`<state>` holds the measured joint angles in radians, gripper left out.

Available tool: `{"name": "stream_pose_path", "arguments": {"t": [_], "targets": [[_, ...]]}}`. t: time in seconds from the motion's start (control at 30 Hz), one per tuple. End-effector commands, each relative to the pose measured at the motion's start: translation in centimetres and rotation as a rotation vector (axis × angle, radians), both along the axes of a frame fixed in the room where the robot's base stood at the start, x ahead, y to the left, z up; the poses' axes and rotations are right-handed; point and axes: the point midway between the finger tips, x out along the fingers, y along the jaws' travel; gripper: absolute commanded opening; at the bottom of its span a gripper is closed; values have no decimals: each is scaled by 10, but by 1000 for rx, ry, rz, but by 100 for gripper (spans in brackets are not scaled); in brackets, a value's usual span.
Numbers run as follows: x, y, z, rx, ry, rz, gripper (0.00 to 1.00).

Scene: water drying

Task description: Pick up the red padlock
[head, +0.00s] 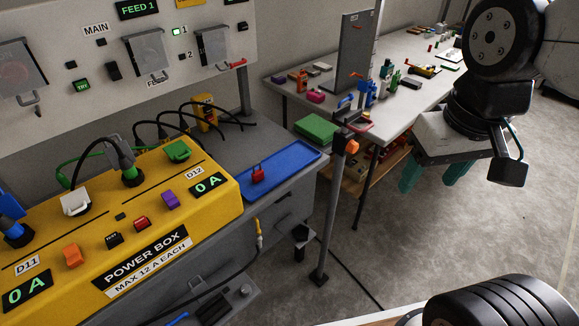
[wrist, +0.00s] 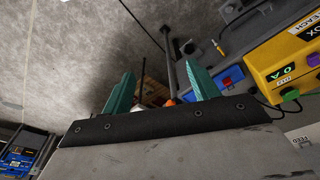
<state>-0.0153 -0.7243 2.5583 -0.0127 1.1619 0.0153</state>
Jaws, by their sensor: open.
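The red padlock (head: 258,174) sits on the blue tray (head: 290,166), near the tray's left end beside the yellow power box. In the wrist view a small red spot that looks like the padlock (wrist: 227,81) shows on the blue tray (wrist: 236,73), just right of the right finger. My gripper (head: 424,178) hangs over the floor at the right of the head view, well apart from the padlock. Its two teal fingers are spread and empty; they also show in the wrist view (wrist: 160,92).
The yellow power box (head: 120,225) with plugs and cables stands left of the tray. A grey post (head: 334,215) rises between the tray and my gripper. A cluttered table (head: 415,45) stands behind. The floor under my gripper is clear.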

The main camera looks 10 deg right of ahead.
Motion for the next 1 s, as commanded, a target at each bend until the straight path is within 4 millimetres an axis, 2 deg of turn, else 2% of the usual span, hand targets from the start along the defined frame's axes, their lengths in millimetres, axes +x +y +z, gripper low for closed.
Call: {"name": "stream_pose_path", "arguments": {"t": [0.17, 0.33, 0.5, 0.6, 0.7, 0.8, 1.0], "targets": [[69, 12, -27, -23, -110, 66, 60], [152, 32, -67, -36, -278, 159, 60], [218, 68, -111, -13, -448, 265, 60], [248, 93, -139, 17, -548, 326, 60], [269, 119, -168, 54, -647, 385, 60], [280, 148, -196, 112, -740, 441, 60], [281, 193, -238, 232, -895, 515, 60]]}}
